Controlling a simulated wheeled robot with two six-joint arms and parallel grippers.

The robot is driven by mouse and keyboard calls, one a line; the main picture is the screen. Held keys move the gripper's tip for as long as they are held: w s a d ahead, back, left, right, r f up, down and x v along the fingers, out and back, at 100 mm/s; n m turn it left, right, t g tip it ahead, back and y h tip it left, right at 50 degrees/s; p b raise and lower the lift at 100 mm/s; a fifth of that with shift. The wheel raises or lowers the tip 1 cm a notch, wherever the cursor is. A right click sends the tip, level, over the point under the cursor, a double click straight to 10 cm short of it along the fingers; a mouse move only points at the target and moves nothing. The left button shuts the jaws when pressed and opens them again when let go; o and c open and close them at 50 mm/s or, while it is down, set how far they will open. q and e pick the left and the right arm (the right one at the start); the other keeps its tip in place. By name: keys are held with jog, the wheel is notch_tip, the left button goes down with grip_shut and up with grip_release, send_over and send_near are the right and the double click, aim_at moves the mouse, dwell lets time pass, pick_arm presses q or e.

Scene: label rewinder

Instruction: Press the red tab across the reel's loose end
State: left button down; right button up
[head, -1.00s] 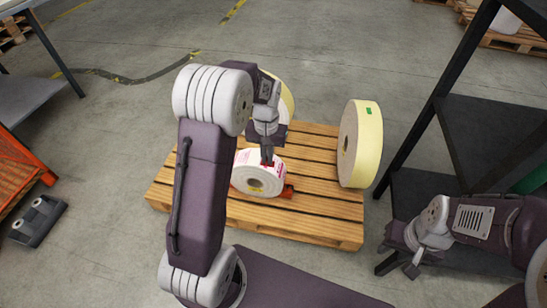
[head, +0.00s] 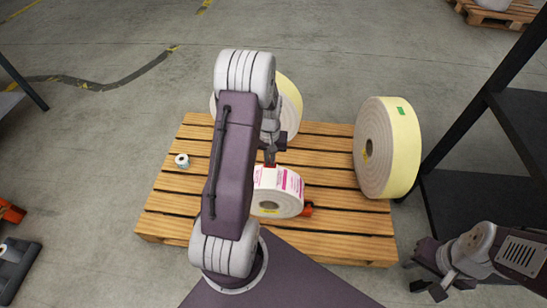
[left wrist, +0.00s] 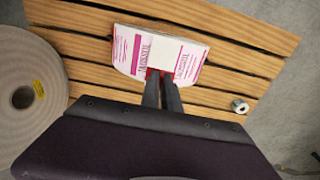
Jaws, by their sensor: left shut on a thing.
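The reel (head: 287,182) is white with pink print and stands on its rim on a wooden pallet, its grey side and core facing me. It also shows in the left wrist view (left wrist: 191,52). My left gripper (head: 270,158) is shut on the red tab (head: 270,165) at the top of the reel's rim. In the left wrist view a little red (left wrist: 152,73) shows at the fingertips, against the print. Whether the tab is stuck down and where the loose end lies cannot be told. My right gripper (head: 429,288) is open and empty, low at the right, off the pallet.
A red-orange block (head: 308,210) sits beside the reel. A large pale-yellow reel (head: 403,150) stands at the pallet's right, another (head: 290,100) behind my left arm. A small white roll (head: 182,161) lies on the pallet's left. A dark shelf rack (head: 480,210) stands at the right.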

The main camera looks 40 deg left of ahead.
pick_arm(q)
jog(key=shift+f+b, duration=0.3)
jog(key=shift+b, duration=0.05)
jog(key=b, duration=0.5)
send_over(270, 177)
notch_tip(270, 177, down, 5)
jog(key=shift+r, duration=0.15)
jog(key=shift+f+b, duration=0.35)
jog(key=shift+f, duration=0.7)
jog(key=shift+d+f, duration=0.1)
jog(key=shift+f, duration=0.15)
dwell(0.3)
jog(key=c, duration=1.5)
grip_release()
notch_tip(270, 177, up, 9)
jog(key=p, duration=0.5)
